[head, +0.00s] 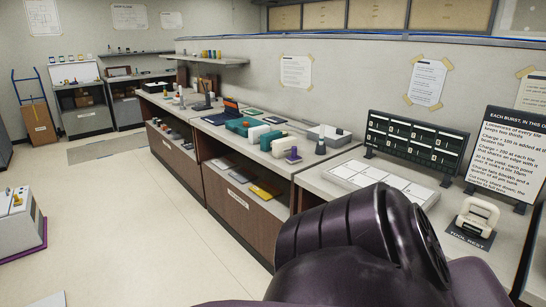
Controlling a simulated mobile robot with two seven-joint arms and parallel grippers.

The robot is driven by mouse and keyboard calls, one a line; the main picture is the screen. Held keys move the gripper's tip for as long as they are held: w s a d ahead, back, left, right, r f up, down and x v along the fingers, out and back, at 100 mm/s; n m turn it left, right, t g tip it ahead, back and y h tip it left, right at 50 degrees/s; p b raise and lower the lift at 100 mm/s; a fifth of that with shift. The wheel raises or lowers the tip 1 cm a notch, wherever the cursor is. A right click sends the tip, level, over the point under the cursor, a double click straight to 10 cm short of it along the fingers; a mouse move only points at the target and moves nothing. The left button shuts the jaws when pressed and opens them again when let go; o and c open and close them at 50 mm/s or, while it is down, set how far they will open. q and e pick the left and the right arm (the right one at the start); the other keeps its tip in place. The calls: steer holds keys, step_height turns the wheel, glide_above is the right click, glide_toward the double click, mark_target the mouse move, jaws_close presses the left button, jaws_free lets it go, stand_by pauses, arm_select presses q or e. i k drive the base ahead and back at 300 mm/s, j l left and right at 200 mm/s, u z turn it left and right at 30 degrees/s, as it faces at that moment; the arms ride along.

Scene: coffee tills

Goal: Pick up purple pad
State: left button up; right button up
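A flat purple edge (32,252) also shows on the floor at the far left, under a white box. A dark glossy link of my arm fills the bottom centre and right. Neither of my grippers is in view.
The long counter (312,181) holds a white tile grid (378,183), a black display rack (412,143) and a white handled tool (478,215). Shelves below hold a yellow item (265,189). The floor (130,215) left of the counter is mostly clear.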

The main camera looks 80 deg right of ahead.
mark_target(295, 159)
steer(key=z, duration=3)
steer(key=j+z, duration=0.1)
steer(key=z, duration=0.3)
steer(key=i+j+z, duration=0.15)
steer(key=z, duration=0.25)
steer(key=j+z, duration=0.1)
steer(key=z, duration=0.3)
steer(key=j+z, duration=0.5)
steer(key=j, duration=0.3)
steer(key=j+z, duration=0.5)
steer(key=j, duration=0.35)
steer(key=k+j, duration=0.1)
steer(key=j, duration=0.35)
steer(key=j+z, duration=0.1)
steer(key=j, duration=0.3)
steer(key=k+j, duration=0.15)
steer(key=j, duration=0.3)
steer(key=k+j+z, duration=0.1)
steer(key=j, duration=0.3)
